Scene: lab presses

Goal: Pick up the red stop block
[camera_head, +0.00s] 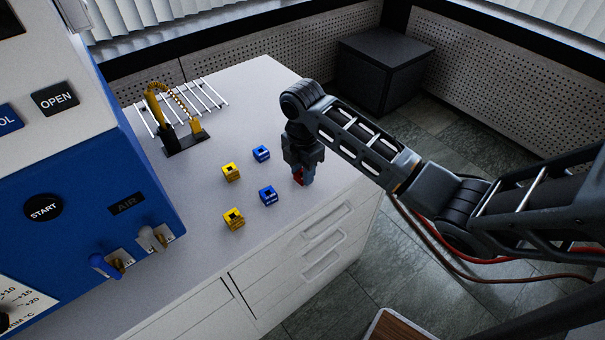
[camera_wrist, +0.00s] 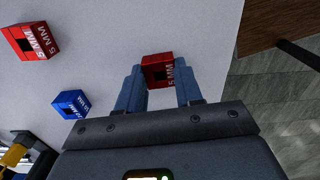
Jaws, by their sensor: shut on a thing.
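A red stop block marked "5 MM" (camera_wrist: 158,72) sits between the two blue-grey fingers of my gripper (camera_wrist: 159,86) in the wrist view. The fingers are shut on its sides, near the table edge. In the head view a bit of red block (camera_head: 298,177) shows under my gripper (camera_head: 303,174), which points down over the white worktop. A second red block marked "5 MM" (camera_wrist: 33,43) lies apart at the upper left of the wrist view. Whether the held block is clear of the worktop is hard to tell.
Blue blocks (camera_head: 261,153) (camera_head: 268,195) and yellow blocks (camera_head: 231,172) (camera_head: 233,218) stand on the worktop (camera_head: 254,100) left of my gripper. A wire rack (camera_head: 187,140) stands behind them. The blue press (camera_head: 110,215) fills the left.

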